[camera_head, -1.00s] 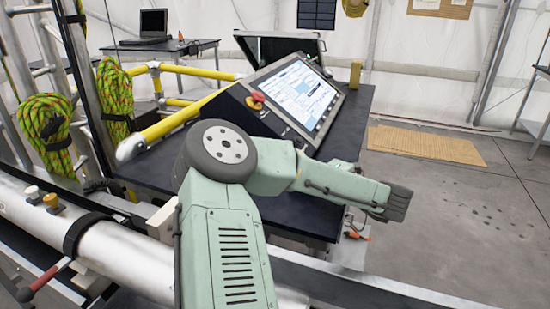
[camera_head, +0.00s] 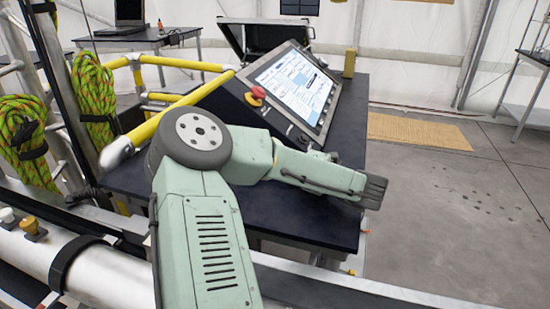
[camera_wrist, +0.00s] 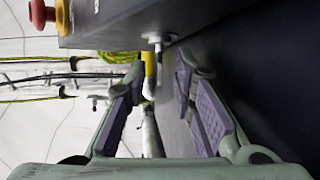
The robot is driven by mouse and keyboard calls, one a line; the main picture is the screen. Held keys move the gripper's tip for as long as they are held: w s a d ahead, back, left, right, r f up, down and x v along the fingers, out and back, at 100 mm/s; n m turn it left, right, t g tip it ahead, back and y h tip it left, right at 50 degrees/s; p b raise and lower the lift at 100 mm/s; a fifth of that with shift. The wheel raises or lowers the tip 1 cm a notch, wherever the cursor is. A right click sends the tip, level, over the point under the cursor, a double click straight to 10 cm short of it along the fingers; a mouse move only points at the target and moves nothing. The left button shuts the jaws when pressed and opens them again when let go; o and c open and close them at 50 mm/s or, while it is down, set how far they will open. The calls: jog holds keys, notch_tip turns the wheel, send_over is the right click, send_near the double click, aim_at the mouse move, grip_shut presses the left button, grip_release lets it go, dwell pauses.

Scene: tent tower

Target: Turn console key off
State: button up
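The console (camera_head: 243,108) with a lit screen (camera_head: 295,85) stands on a dark table in the head view. In the wrist view its panel (camera_wrist: 105,25) runs across the top. A small silver key (camera_wrist: 157,42) sticks out of the panel there, upright in the picture. My gripper (camera_wrist: 157,78) is open, with one purple-padded finger on either side of the line below the key. The key is near the fingertips and the gap looks empty; I see no contact. In the head view my arm hides the gripper and the key.
A red emergency stop button (camera_head: 257,92) is on the console, also at top left in the wrist view (camera_wrist: 62,16). The dark table (camera_head: 330,228) lies under my arm. Yellow rails (camera_head: 180,108) and green ropes (camera_head: 92,95) are on the left. Open floor is at right.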

jog(key=shift+s, duration=0.1)
jog(key=shift+c, duration=0.3)
grip_shut()
jog(key=shift+r, duration=0.1)
jog(key=g+h, duration=0.1)
jog(key=n+g+h, duration=0.1)
jog(key=h, duration=0.1)
jog(key=r+h, duration=0.1)
jog(key=shift+a+n+g+h, duration=0.25)
jog(key=shift+n+g+h, duration=0.05)
jog(key=shift+n+g, duration=0.1)
jog(key=h, duration=0.1)
jog(key=g+h, duration=0.1)
jog(key=h, duration=0.1)
jog(key=n+g+h, duration=0.1)
jog(key=h, duration=0.1)
jog(key=shift+w+a+r, duration=0.25)
jog(key=shift+a+r, duration=0.05)
jog(key=shift+a, duration=0.05)
dwell(0.5)
jog(key=shift+o, duration=0.3)
grip_release()
